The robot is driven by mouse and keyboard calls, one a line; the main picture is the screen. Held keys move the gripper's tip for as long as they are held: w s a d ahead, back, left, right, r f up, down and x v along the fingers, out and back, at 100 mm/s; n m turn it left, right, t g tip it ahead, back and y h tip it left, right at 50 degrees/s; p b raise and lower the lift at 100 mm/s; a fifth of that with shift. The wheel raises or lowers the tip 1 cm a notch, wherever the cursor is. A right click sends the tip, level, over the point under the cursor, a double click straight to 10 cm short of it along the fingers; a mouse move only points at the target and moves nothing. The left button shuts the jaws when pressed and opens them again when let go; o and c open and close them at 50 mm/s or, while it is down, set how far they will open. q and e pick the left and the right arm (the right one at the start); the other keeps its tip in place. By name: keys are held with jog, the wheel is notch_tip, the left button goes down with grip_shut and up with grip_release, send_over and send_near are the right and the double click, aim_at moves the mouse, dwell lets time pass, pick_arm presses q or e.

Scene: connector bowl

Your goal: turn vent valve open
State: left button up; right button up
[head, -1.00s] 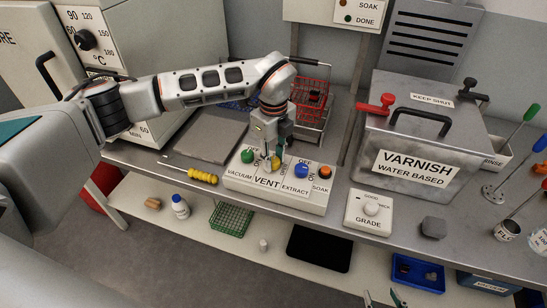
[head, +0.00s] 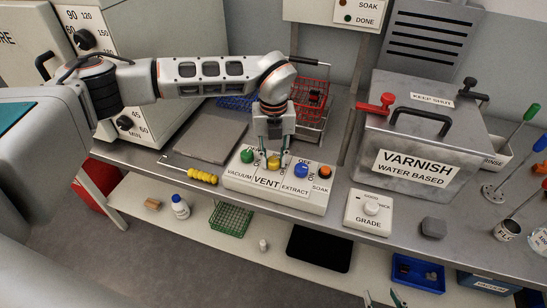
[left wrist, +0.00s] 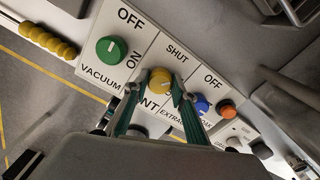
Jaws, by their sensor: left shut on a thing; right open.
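The yellow vent valve knob (head: 273,162) sits on the white control panel (head: 250,189) above the word VENT, between a green vacuum knob (head: 247,156) and a blue extract knob (head: 301,170). My left gripper (head: 274,157) points down at it, one finger on each side, shut on the knob. The left wrist view shows the yellow knob (left wrist: 160,80) between the green fingertips (left wrist: 157,92), with SHUT printed beyond it. The label on its near side is partly hidden. The knob's pointer direction is hard to tell. My right gripper (head: 383,296) shows at the bottom edge, open and empty.
A yellow-handled screwdriver (head: 202,177) lies left of the panel. A grade dial box (head: 367,221) and a varnish tank (head: 412,175) stand to the right. A red wire basket (head: 311,92) stands behind. A grey plate (head: 205,138) lies at the back left.

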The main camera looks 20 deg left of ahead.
aim_at(274, 159)
pick_arm(q)
jog(key=m, duration=0.4)
jog(key=shift+m, duration=2.9)
jog(key=o, duration=1.1)
jog(key=shift+r, duration=0.1)
notch_tip(274, 159, up, 12)
jog(key=shift+f, duration=0.1)
